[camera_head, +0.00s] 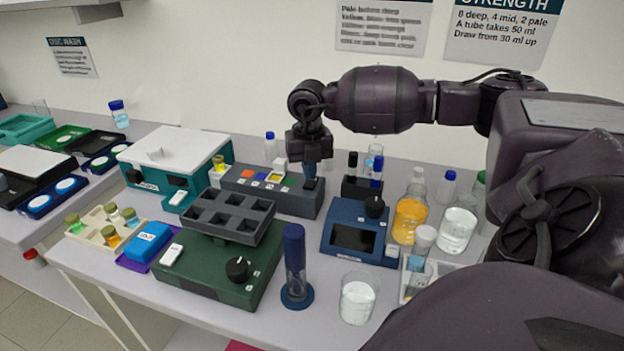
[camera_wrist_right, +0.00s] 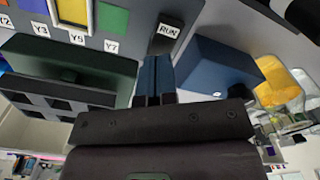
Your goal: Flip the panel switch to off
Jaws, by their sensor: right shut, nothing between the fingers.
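The grey panel (camera_head: 262,202) stands at the back middle of the bench, with coloured squares on its top. Its dark switch (camera_wrist_right: 162,45) is at the panel's right end, under a RUN label (camera_wrist_right: 169,31). The same end shows in the head view, where my gripper mostly covers the switch. My right gripper (camera_head: 310,178) points down over that end, shut and empty. In the right wrist view its blue fingers (camera_wrist_right: 154,82) are together with their tips right at the switch. I cannot tell whether they touch it or which way the switch is set. My left gripper is not in view.
A green device (camera_head: 205,272) with a grey tray of wells stands in front of the panel. A blue device (camera_head: 357,237) with a knob is to the right. A black rack (camera_head: 362,187) with vials is close by my gripper. Beakers and bottles crowd the right side.

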